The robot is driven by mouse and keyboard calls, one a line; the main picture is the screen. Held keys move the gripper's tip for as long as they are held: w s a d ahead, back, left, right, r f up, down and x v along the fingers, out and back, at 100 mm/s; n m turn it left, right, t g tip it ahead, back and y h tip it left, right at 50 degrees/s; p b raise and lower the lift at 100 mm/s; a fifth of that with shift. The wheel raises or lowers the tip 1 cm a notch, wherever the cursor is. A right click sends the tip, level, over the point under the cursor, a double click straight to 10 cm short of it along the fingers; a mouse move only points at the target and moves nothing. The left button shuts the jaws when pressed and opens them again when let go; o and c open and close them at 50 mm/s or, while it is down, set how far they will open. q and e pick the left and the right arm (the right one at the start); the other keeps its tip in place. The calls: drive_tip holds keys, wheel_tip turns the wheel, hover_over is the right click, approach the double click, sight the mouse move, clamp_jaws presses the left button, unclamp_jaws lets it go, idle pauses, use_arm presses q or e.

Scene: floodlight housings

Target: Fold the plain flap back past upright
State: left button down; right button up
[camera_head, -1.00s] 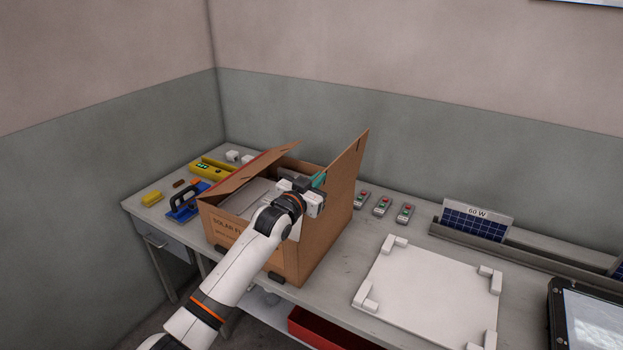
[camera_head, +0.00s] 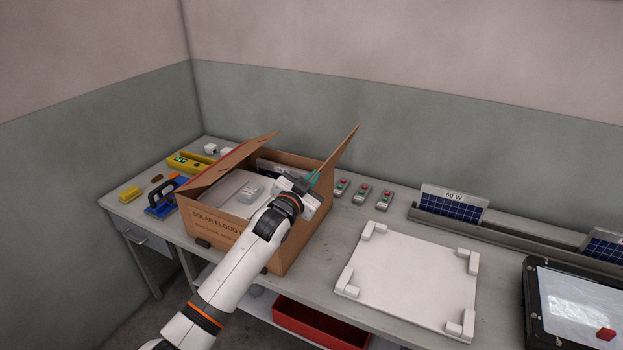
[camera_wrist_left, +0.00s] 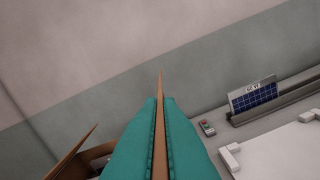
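An open brown carton (camera_head: 220,205) with printing on its front stands on the bench. Its plain flap (camera_head: 340,150) rises on the right side and leans outward to the right. My left gripper (camera_head: 314,178) is at this flap. In the left wrist view its teal fingers (camera_wrist_left: 160,130) lie close on both faces of the plain flap (camera_wrist_left: 160,88), whose edge runs between them and past the tips. The opposite flap (camera_head: 228,160), with a red edge, slants up over the left side. Grey and white contents show inside; my arm hides part of the carton. My right gripper is out of view.
Right of the carton lie several small grey units with red buttons (camera_head: 360,194) and a white board with corner blocks (camera_head: 410,280). A rack with a solar panel (camera_head: 453,204) is behind.

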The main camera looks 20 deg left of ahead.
use_arm(q)
drive_tip(key=c, duration=1.6)
unclamp_jaws()
drive_tip(key=shift+s+a+b, duration=0.15)
drive_tip(key=shift+s+b, duration=0.3)
drive_tip(key=shift+s, duration=1.55)
drive_tip(key=shift+s+a+b, duration=0.2)
drive_tip(key=shift+s+b, duration=0.25)
drive_tip(key=shift+s, duration=1.55)
drive_tip(key=shift+s+a+b, duration=0.15)
drive_tip(key=shift+s+b, duration=0.3)
drive_tip(key=shift+s, duration=1.55)
